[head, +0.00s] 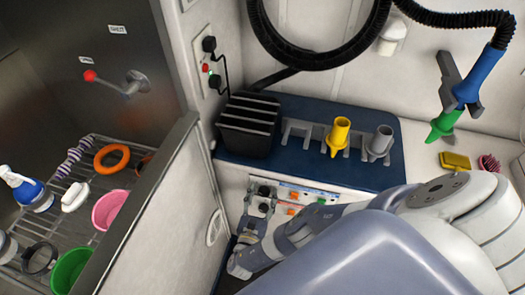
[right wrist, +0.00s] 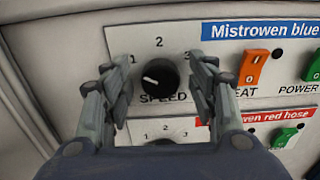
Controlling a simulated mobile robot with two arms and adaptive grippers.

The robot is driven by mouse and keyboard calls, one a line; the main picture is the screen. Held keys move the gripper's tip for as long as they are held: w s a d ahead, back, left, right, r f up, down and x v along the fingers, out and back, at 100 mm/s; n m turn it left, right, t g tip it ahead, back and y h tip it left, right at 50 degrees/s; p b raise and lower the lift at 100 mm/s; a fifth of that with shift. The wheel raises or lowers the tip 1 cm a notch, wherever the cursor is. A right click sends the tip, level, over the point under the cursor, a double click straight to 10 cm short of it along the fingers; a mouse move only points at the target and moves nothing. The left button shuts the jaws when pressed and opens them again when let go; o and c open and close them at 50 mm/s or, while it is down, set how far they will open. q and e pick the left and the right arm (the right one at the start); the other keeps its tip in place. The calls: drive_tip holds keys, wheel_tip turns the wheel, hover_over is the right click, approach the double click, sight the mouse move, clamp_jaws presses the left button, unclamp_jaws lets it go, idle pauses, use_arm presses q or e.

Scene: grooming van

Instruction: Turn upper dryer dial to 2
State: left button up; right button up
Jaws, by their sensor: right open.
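The upper dryer dial (right wrist: 160,76) is a round black knob on a white plate marked 1, 2, 3 and SPEED. Its white mark points to the left, on the side of the 1. My right gripper is open, with one finger on each side of the upper dial and a visible gap on both sides. In the head view my right gripper (head: 260,201) is at the front panel of the dryer (head: 330,192), under the blue top. The lower dial (right wrist: 165,141) is partly hidden behind my gripper. My left gripper is not in view.
An orange switch (right wrist: 253,67) sits right of the upper dial, under a blue label. A green switch (right wrist: 284,137) is lower right. The blue top (head: 305,165) bears a black box (head: 248,128) and yellow and grey nozzles. A partition (head: 150,215) stands close on the left.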

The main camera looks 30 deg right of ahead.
drive_tip(key=c, duration=1)
drive_tip(key=shift+c, duration=0.2)
drive_tip(key=shift+m, duration=0.3)
drive_tip(key=m, duration=0.4)
drive_tip(key=shift+s+d+f+m, duration=0.1)
drive_tip(key=shift+s+m, duration=0.05)
drive_tip(key=shift+m, duration=0.15)
drive_tip(key=m+b, duration=0.1)
drive_tip(key=m, duration=0.2)
drive_tip(key=shift+m, duration=0.3)
drive_tip(key=shift+m+b, duration=0.55)
drive_tip(key=shift+m, duration=0.85)
drive_tip(key=o, duration=1)
